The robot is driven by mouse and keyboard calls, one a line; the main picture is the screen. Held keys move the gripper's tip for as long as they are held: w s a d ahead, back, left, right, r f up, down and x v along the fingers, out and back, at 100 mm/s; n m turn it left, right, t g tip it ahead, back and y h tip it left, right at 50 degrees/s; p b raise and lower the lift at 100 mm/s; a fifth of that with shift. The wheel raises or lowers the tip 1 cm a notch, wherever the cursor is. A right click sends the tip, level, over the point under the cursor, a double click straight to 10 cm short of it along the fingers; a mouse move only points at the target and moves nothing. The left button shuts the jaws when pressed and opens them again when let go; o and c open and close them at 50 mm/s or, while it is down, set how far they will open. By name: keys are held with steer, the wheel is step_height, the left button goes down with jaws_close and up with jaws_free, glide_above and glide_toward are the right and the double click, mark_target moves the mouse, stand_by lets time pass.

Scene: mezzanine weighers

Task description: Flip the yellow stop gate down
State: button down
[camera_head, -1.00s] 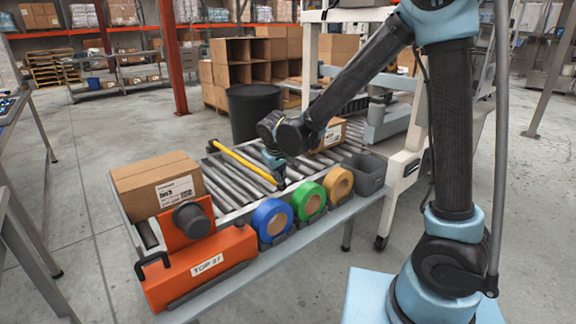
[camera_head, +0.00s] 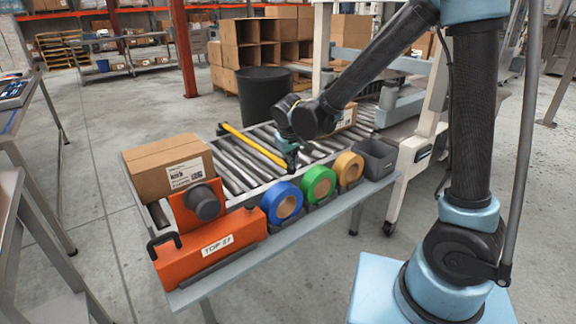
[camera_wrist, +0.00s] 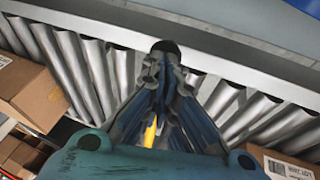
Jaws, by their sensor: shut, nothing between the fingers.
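The yellow stop gate (camera_head: 252,144) is a long thin bar running across the roller conveyor, from the far rail to the near rail. How high it sits above the rollers is hard to tell. My gripper (camera_head: 291,165) points down at the bar's near end, beside the near rail. In the wrist view my gripper (camera_wrist: 165,55) is shut and empty, with its fingertips at the near rail beside a dark round spot. A small piece of the yellow gate (camera_wrist: 151,132) shows between the finger links. The fingers hide the rest, and contact is unclear.
A cardboard box (camera_head: 167,165) stands on the conveyor's left end and another (camera_head: 346,117) lies right of my gripper. An orange tool case (camera_head: 210,245), blue (camera_head: 282,201), green (camera_head: 318,185) and tan (camera_head: 348,170) tape rolls and a grey bin (camera_head: 376,158) line the front shelf.

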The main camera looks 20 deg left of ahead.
steer(key=s+v, duration=0.1)
steer(key=v, duration=1.2)
steer(key=shift+s+a, duration=0.15)
steer(key=shift+s, duration=0.05)
steer(key=w+d+m+g+h, duration=0.1)
steer(key=w+d+m, duration=0.15)
steer(key=d, duration=1.25)
steer(key=w+d+m+h, duration=0.1)
steer(key=w+d+m, duration=0.15)
steer(key=d, duration=1.25)
steer(key=s+d+f+m, duration=0.2)
steer(key=s+d+f, duration=0.1)
steer(key=d, duration=0.3)
steer(key=s+d+f+m+g, duration=0.1)
steer(key=s+d+f+m, duration=0.1)
steer(key=s+d, duration=0.3)
steer(key=s+d+f+m, duration=0.1)
steer(key=s+d+f, duration=0.3)
steer(key=d, duration=0.3)
steer(key=shift+s+f+m+y, duration=0.3)
steer(key=shift+s+m, duration=0.1)
steer(key=shift+s, duration=0.15)
steer(key=shift+d, duration=0.1)
steer(key=shift+w+f, duration=0.2)
steer(key=shift+w, duration=0.25)
